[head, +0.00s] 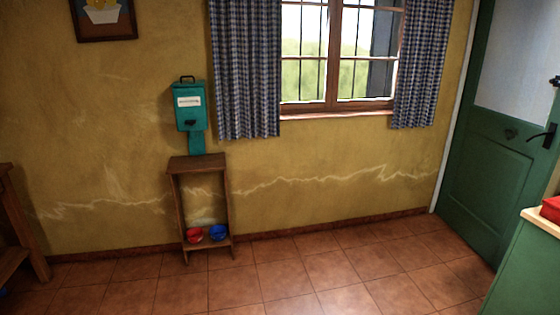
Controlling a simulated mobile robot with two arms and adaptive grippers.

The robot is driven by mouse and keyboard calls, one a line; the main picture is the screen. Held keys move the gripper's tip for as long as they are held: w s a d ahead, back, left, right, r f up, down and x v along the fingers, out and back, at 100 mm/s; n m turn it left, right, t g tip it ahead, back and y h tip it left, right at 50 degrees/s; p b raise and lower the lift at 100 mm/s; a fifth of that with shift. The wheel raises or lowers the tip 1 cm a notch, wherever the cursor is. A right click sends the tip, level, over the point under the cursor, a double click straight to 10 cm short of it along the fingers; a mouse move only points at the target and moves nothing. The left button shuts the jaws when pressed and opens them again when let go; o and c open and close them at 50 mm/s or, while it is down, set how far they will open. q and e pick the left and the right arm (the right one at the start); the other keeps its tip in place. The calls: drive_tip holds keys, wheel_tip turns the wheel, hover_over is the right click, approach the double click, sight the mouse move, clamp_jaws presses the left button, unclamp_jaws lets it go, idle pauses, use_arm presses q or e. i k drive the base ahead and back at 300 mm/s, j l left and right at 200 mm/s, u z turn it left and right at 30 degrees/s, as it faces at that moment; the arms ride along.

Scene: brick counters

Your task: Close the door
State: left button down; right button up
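The green door (487,182) stands at the right side of the head view, with a pale upper panel (515,57). The door's left edge meets a pale frame strip beside the yellow wall. Its lower right part is hidden behind a green cabinet. I cannot tell whether the door is open or shut. Neither of my grippers is in view.
A green cabinet (527,268) with a pale top and a red object (551,209) stands at the lower right, before the door. A small wooden stand (197,162) with red and blue bowls is against the wall. The tiled floor (330,270) in the middle is clear.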

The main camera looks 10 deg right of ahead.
sight(492, 174)
drive_tip(key=i+l+z, duration=0.1)
drive_tip(key=i+z, duration=0.25)
drive_tip(key=i+j+z, duration=0.1)
drive_tip(key=i+z, duration=0.2)
drive_tip(key=i, duration=0.25)
drive_tip(key=i+j+z, duration=0.15)
drive_tip(key=i+z, duration=0.2)
drive_tip(key=i, duration=0.15)
drive_tip(key=i+j+z, duration=0.35)
drive_tip(key=i+l, duration=0.05)
drive_tip(key=l, duration=0.05)
